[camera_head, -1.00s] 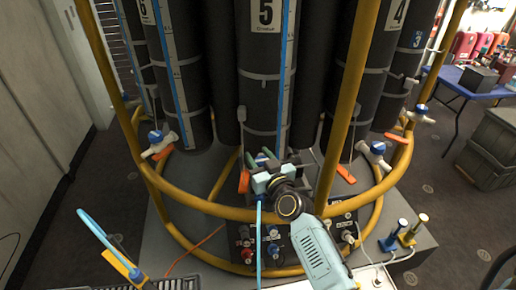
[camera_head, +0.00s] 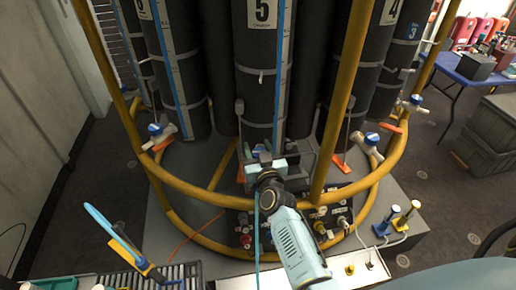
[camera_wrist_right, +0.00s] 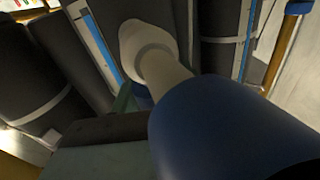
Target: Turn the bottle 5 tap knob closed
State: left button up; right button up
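Bottle 5 (camera_head: 262,60) is a black cylinder with a white label, standing at the middle of the rack in the head view. Its tap is mostly hidden behind my right gripper (camera_head: 264,160) in that view. In the right wrist view a large blue knob (camera_wrist_right: 225,130) fills the lower right, very close to the camera. A pale tap body (camera_wrist_right: 150,50) shows behind it. A dark gripper finger (camera_wrist_right: 105,130) lies to the left of the knob. The other finger is not clear, and I cannot tell if the fingers touch the knob. My left gripper is not in view.
A yellow tube rail (camera_head: 215,207) rings the bottles, with an upright (camera_head: 345,100) just right of my right gripper. Other blue-knobbed taps stand left (camera_head: 155,130) and right (camera_head: 371,139). A dark panel with connectors (camera_head: 330,225) lies below. A blue table (camera_head: 480,75) stands far right.

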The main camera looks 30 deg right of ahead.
jog(key=shift+o, duration=1.4)
jog(key=v, duration=1.3)
jog(key=shift+s, duration=0.2)
jog(key=shift+d+b, duration=0.15)
jog(key=shift+b, duration=0.2)
